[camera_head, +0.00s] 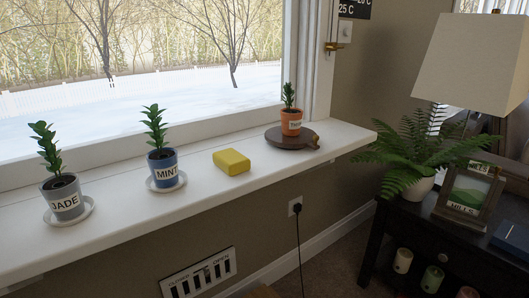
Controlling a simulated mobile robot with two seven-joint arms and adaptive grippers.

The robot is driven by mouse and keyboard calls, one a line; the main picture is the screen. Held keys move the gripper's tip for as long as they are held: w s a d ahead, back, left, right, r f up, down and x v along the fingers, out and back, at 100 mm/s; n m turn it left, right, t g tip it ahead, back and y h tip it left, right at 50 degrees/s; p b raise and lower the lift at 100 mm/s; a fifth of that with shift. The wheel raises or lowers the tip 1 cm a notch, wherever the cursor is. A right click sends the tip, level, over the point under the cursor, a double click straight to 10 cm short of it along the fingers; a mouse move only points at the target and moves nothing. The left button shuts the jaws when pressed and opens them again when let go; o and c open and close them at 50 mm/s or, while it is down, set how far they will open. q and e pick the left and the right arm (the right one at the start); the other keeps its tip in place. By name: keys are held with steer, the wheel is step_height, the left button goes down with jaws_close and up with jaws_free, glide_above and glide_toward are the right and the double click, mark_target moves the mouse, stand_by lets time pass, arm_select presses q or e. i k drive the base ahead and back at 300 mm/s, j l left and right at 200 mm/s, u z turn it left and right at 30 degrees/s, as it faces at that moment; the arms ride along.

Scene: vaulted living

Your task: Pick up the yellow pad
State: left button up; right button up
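The yellow pad (231,161) is a small block with rounded edges. Neither of my grippers shows in the head view.
On the sill stand a grey JADE pot (66,199) and a blue MINT pot (163,167), each on a saucer, left of the pad. A dark table (371,251) with a fern (410,160) and lamp (472,58) is at right.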

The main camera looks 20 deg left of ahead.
mark_target(230, 160)
steer(key=i+l+u, duration=0.15)
steer(key=u, duration=1.05)
